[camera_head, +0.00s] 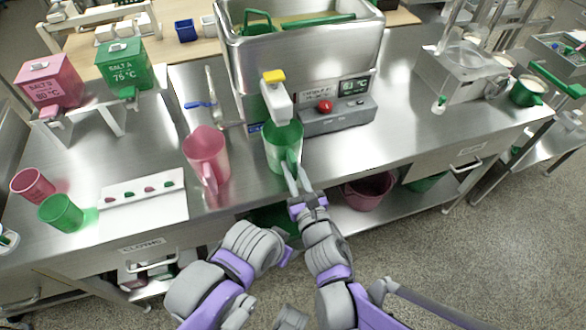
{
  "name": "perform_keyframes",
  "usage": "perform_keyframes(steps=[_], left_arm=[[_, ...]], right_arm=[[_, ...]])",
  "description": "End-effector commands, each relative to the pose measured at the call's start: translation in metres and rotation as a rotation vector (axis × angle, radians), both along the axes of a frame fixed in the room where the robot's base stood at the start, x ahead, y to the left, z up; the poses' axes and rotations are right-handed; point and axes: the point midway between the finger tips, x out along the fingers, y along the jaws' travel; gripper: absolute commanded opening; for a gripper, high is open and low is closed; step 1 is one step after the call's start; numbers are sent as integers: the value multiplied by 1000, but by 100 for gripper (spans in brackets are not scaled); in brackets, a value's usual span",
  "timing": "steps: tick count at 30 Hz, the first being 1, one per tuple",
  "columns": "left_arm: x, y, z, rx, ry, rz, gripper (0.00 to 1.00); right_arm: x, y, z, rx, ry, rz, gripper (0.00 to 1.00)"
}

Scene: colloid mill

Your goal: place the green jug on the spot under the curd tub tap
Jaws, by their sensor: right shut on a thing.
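The green jug (281,152) is upright at the front of the steel counter, its rim just below the white tap (277,102) with the yellow top. The tap is on the front of the steel curd tub (300,55). The spot under the tap is hidden by the jug. Whether the jug's base touches the counter is hard to tell. My right gripper (297,181) is shut on the jug's handle, on the jug's near side. My left arm is folded low in the middle, and its fingertips do not show.
A pink jug (207,158) stands close to the left of the green jug. A control box (337,117) with a red button is to the right. Pink (32,185) and green (61,212) cups and a white card (144,203) are at left. The counter at right front is clear.

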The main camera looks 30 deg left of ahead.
Motion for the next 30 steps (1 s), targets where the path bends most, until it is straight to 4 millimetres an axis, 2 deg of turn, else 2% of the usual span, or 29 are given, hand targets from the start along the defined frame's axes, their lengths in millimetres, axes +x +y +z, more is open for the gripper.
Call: perform_keyframes(steps=[5, 6, 11, 22, 26, 30], left_arm=[[0, 0, -1, 0, 0, 0, 50], [0, 0, -1, 0, 1, 0, 50], [0, 0, -1, 0, 0, 0, 50], [0, 0, 2, 0, 0, 0, 50], [0, 0, 2, 0, -1, 0, 50], [0, 0, 3, 0, -1, 0, 50]], right_arm=[[0, 0, -2, 0, 0, 0, 0], [0, 0, -3, 0, 0, 0, 21], [0, 0, -2, 0, 0, 0, 50], [-1, -1, 2, 0, 0, 0, 50], [-13, -16, 1, 0, -1, 0, 50], [-33, -39, 1, 0, -1, -1, 50]])
